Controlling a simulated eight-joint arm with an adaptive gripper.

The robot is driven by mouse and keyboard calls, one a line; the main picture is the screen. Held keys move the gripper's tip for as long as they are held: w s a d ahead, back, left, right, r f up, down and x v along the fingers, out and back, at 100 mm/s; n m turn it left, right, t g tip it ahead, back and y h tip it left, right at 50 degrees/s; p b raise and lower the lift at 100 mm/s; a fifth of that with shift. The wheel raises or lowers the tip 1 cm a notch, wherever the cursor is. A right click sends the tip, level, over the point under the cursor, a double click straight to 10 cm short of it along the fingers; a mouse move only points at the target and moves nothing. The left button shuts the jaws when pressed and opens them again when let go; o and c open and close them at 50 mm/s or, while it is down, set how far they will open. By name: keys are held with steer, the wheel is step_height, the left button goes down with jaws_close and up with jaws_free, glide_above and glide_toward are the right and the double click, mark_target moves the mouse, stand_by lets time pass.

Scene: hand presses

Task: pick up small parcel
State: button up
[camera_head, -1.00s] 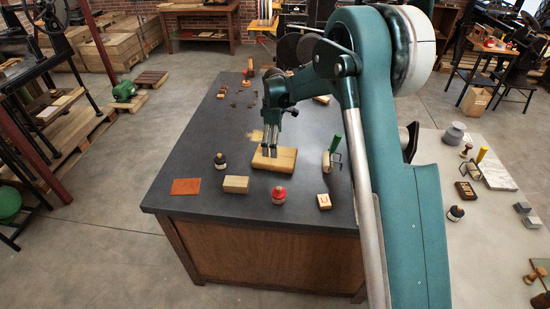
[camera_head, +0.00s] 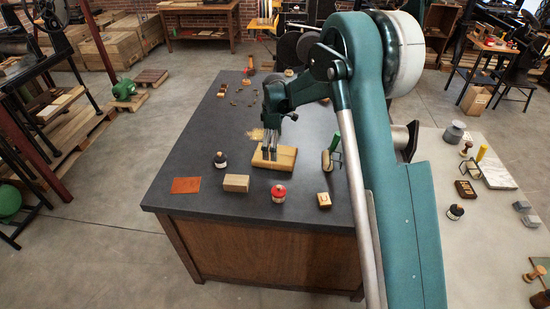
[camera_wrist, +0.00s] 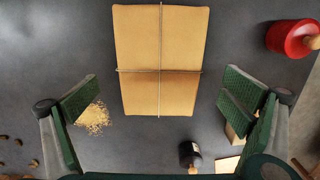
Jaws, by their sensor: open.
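The small parcel is a tan flat box tied with crossed string (camera_wrist: 185,40). In the head view the parcel (camera_head: 286,160) lies flat on the dark bench top. My gripper (camera_head: 268,156) is over its left part, fingers pointing down; I cannot tell the exact height. In the wrist view my open gripper (camera_wrist: 168,100) has its fingers spread wider than the parcel, one on each side. The parcel's lower end lies between the two fingers in the picture, and the rest extends above them. Nothing is held.
Near the parcel stand a red pot (camera_head: 278,193), a dark bottle (camera_head: 220,160), a light block (camera_head: 236,183), a small stamped block (camera_head: 324,199) and a roller (camera_head: 331,163). An orange-brown card (camera_head: 186,185) lies at left. A yellowish crumb pile (camera_wrist: 95,118) is beside the left finger.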

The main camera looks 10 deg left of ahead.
steer(key=shift+d+f, duration=0.15)
steer(key=shift+f, duration=2.45)
steer(key=c, duration=1.3)
steer(key=shift+r, duration=0.15)
steer(key=shift+r, duration=4.9)
